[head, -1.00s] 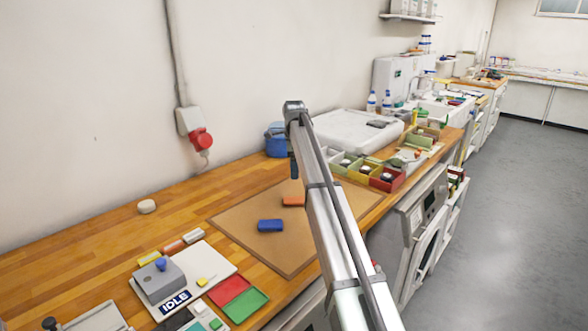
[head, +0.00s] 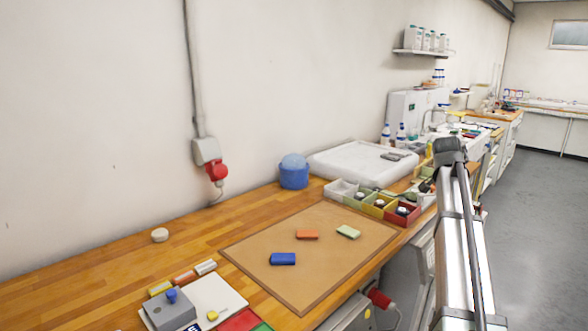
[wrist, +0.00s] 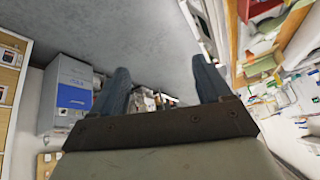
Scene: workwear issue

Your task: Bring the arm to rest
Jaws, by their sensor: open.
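My arm rises at the right of the head view, beside the counter and over the aisle. The head view does not clearly show my gripper's fingers. In the wrist view my gripper (wrist: 165,88) has its two dark fingers spread wide apart, with nothing between them. Beyond the fingers are the grey floor and blurred furniture. The gripper touches nothing that I can see.
Divided bins (head: 402,214) stand near my arm. The grey floor (head: 540,220) on the right is clear.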

